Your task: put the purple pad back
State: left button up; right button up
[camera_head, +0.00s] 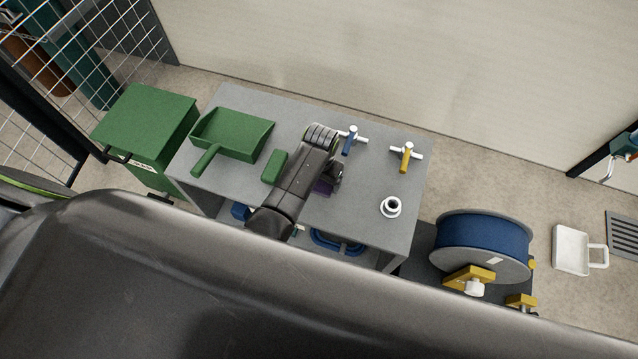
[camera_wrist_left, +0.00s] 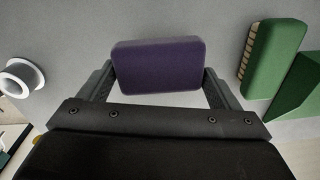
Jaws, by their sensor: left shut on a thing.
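The purple pad (camera_wrist_left: 157,66) is a rounded block held between the two fingers of my left gripper (camera_wrist_left: 158,78), shown in the left wrist view. In the head view only a small part of the pad (camera_head: 322,187) shows beside my left gripper (camera_head: 328,182), over the middle of the grey bench top; my arm hides the rest. My left gripper is shut on the pad. I cannot tell whether the pad touches the bench or is just above it. My right gripper is not in view.
The grey bench (camera_head: 362,206) also bears a green dustpan (camera_head: 232,136), a green brush (camera_head: 274,166), a blue-handled valve (camera_head: 350,141), a yellow-handled valve (camera_head: 406,157) and a white flanged ring (camera_head: 391,206). A green bin (camera_head: 146,135) stands left, a blue reel (camera_head: 482,244) right.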

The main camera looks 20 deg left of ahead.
aim_at(319, 184)
pick_arm(q)
notch_tip(319, 184, down, 4)
jog(key=shift+r, duration=0.25)
jog(key=shift+f, duration=0.1)
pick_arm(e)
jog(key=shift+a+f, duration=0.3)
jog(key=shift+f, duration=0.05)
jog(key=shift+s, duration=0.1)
pick_arm(q)
jog(key=shift+f+b, duration=0.1)
jog(key=shift+b, duration=0.25)
jog(key=o, duration=1.1)
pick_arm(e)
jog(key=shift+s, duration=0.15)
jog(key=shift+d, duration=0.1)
